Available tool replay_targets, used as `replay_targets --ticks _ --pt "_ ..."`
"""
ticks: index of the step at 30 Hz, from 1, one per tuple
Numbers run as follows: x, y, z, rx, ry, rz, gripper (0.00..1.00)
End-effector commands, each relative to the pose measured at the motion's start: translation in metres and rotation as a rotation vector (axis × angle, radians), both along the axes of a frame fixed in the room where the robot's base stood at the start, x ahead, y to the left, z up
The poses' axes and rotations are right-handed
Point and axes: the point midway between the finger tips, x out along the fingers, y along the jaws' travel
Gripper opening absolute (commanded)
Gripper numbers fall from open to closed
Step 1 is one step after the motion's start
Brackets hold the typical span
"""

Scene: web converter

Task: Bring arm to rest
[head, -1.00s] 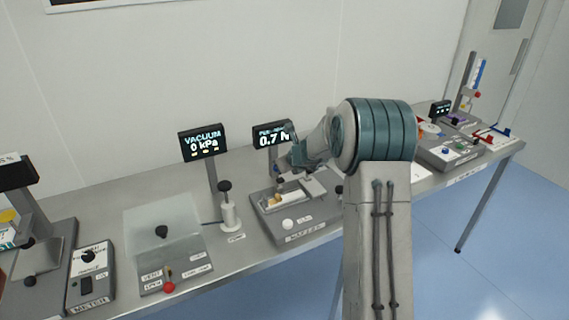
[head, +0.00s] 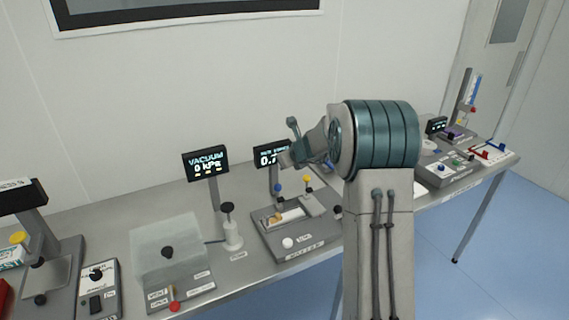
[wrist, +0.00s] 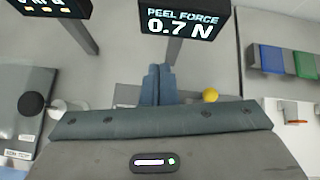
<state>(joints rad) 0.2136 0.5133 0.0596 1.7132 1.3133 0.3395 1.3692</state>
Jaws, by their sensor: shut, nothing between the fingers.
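My gripper (head: 293,123) is up above the peel station in the head view, apart from the bench. In the wrist view its two fingers (wrist: 157,84) are together and empty, pointing toward the peel force display (wrist: 181,20). That display reads 0.7 N. In the head view my wrist partly covers the same display (head: 268,157). My arm is bent, with its forearm reaching left over the bench.
The peel station (head: 290,240) has blue and yellow knobs under my wrist. To its left are the pump (head: 232,236), the vacuum display (head: 206,163) reading 0 kPa and a clear chamber (head: 167,240). More devices stand at both bench ends. The air above the bench's left side is clear.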

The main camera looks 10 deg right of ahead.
Motion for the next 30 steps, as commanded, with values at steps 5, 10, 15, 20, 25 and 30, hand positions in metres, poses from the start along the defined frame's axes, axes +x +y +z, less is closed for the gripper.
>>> replay_targets --ticks 5,10,15,20,25,30 --pt "0.000 0.000 0.002 0.001 0.000 -0.001 0.00" --pt "0.000 0.000 0.001 0.001 0.000 -0.001 0.00" --pt "-0.012 0.009 0.011 -0.065 -0.016 0.081 0.00" --pt "-0.057 0.036 0.033 -0.276 -0.061 0.341 0.00" --pt "-0.124 0.063 0.050 -0.559 -0.115 0.690 0.00" --pt "-0.196 0.079 0.054 -0.830 -0.162 1.034 0.00"
